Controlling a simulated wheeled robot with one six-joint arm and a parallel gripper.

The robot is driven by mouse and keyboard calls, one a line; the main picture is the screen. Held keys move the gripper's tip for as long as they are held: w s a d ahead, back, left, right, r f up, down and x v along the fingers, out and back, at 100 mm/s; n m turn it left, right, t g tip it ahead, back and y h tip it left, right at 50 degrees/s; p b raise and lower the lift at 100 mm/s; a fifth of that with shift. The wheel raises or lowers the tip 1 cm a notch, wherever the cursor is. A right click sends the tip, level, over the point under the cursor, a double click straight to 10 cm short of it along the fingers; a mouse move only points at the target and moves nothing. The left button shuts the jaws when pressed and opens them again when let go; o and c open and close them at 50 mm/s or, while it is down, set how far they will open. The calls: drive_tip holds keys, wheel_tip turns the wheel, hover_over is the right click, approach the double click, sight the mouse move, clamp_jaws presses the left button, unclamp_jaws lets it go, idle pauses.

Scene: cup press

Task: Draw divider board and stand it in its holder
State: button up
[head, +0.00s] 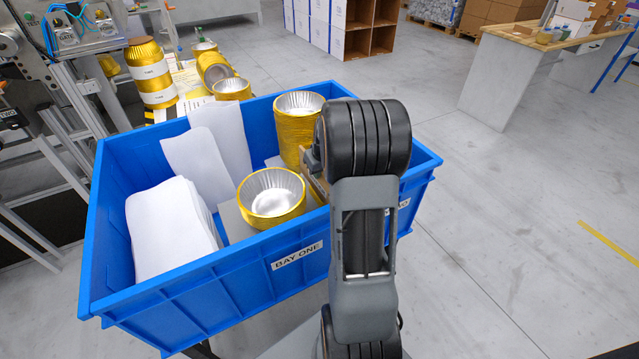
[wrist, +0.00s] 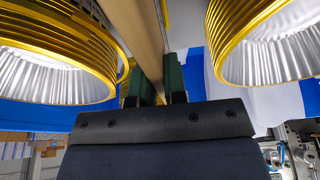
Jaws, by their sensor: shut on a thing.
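A tan divider board (wrist: 143,35) is held between the two green fingers of my gripper (wrist: 158,88) in the wrist view. The fingers are shut on it. In the head view a small part of the board (head: 316,187) shows beside my arm, between two stacks of gold-rimmed foil cups inside the blue bin (head: 205,279). My arm hides most of the board and the gripper there. I cannot tell whether the board's lower edge is clear of the bin. I cannot make out the board's holder in either view.
A front cup stack (head: 272,195) and a rear cup stack (head: 298,125) stand close to the board. White sheets (head: 170,230) fill the bin's left side. More gold cup stacks (head: 152,75) stand behind the bin. A table (head: 530,45) is at the far right, with open floor before it.

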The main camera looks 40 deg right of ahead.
drive_tip(key=shift+r+p, duration=0.5)
drive_tip(key=shift+r, duration=0.3)
clamp_jaws()
idle(0.4)
drive_tip(key=shift+r+p, duration=1.2)
drive_tip(key=shift+r, duration=0.6)
